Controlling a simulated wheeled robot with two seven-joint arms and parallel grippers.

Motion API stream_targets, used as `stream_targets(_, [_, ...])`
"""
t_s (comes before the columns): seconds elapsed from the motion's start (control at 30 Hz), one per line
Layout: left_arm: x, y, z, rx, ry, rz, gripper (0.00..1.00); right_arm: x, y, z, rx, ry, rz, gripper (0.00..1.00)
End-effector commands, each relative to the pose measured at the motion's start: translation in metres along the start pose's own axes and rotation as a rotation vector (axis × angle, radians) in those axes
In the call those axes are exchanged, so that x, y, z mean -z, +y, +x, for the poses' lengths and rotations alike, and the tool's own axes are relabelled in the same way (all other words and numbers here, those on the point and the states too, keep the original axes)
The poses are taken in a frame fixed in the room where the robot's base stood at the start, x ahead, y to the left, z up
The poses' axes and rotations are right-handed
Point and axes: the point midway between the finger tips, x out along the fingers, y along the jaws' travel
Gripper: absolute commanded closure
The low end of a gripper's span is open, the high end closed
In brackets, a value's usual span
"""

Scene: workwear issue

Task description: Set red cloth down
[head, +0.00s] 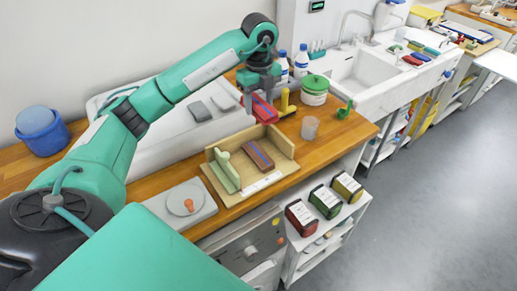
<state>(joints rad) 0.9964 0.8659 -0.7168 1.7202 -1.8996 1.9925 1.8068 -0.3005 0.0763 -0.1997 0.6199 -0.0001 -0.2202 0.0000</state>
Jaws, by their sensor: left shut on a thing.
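My left gripper (260,96) points down above the wooden counter, behind the wooden tray. It is shut on the red cloth (266,112), a folded red piece just below the fingers, near the tray's back edge. I cannot tell whether the cloth touches anything beneath it. The open wooden tray (232,197) holds a green folded piece (224,170) on its left and a dark red and blue folded piece (258,155) in its middle. My right gripper is not in view.
A yellow upright object (285,102) stands right beside the red cloth. A clear cup (310,128), a green-lidded tub (315,92) and a small green object (345,109) stand to the right. A scale-like plate (186,199) sits left of the tray.

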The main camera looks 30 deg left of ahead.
Motion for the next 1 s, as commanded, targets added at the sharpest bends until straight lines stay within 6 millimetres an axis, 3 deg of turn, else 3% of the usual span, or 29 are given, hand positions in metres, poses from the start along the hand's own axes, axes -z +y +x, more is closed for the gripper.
stream_targets(0.43, [0.000, 0.001, 0.111, -0.004, 0.002, 0.001, 0.70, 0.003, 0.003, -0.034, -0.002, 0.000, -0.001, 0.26])
stream_targets(0.77, [0.001, 0.000, 0.142, -0.002, 0.000, 0.003, 0.70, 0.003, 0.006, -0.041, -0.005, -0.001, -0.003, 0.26])
stream_targets(1.0, [0.001, 0.001, 0.175, -0.001, 0.001, 0.003, 0.70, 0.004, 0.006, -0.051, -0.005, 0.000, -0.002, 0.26])
